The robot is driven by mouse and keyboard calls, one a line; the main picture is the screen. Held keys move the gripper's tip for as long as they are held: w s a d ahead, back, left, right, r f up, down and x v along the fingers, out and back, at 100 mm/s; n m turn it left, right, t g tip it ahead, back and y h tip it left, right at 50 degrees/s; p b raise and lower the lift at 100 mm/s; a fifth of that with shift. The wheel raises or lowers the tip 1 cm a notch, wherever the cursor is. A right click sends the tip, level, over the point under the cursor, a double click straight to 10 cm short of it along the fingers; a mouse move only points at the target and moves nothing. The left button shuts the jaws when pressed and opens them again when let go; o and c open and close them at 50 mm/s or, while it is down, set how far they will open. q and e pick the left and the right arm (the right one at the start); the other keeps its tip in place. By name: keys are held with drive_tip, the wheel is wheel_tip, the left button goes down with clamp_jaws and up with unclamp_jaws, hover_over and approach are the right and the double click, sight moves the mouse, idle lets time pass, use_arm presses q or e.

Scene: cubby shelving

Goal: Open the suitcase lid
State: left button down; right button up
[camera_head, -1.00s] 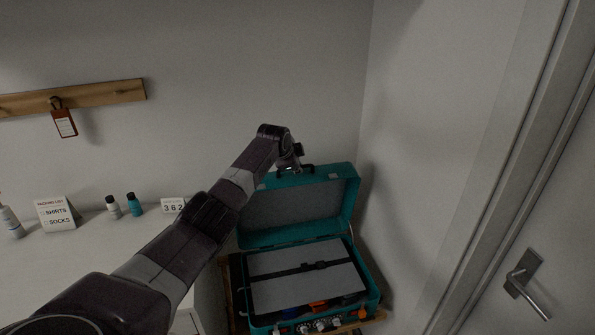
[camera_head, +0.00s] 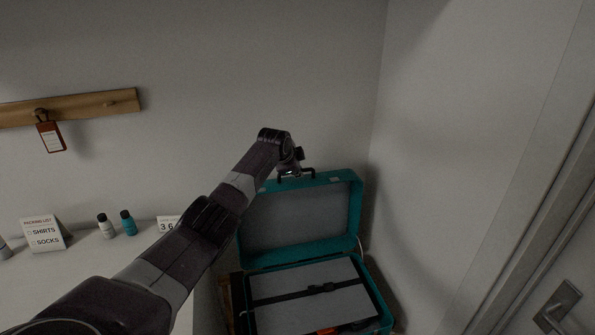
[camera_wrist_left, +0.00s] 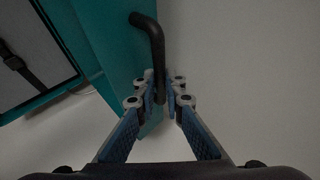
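The teal suitcase (camera_head: 384,312) stands at the lower middle of the head view, with its lid (camera_head: 345,245) raised, standing up at the back and showing its grey lining. A black handle (camera_head: 296,173) sits on the lid's top edge; it also shows in the left wrist view (camera_wrist_left: 150,32). My left gripper (camera_head: 297,155) is at this handle. In the left wrist view, its two fingertips (camera_wrist_left: 160,82) close around one end of the handle bar, one on each side. The suitcase's lower front is cut off by the frame. My right gripper is not in view.
A wooden rail (camera_head: 80,107) with a tag is on the wall. A door handle (camera_head: 557,307) is at right. Walls are close behind the suitcase.

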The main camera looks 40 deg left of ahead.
use_arm(q)
drive_tip(key=c, duration=2.3)
unclamp_jaws()
drive_tip(key=shift+w+r, duration=0.15)
drive_tip(key=shift+r, duration=0.25)
drive_tip(key=shift+o, duration=1.4)
drive_tip(key=shift+s+f, duration=0.1)
drive_tip(key=shift+s, duration=0.1)
drive_tip(key=v, duration=1.2)
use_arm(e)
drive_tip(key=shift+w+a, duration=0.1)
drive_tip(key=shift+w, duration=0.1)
use_arm(q)
drive_tip(key=shift+s+f, duration=0.1)
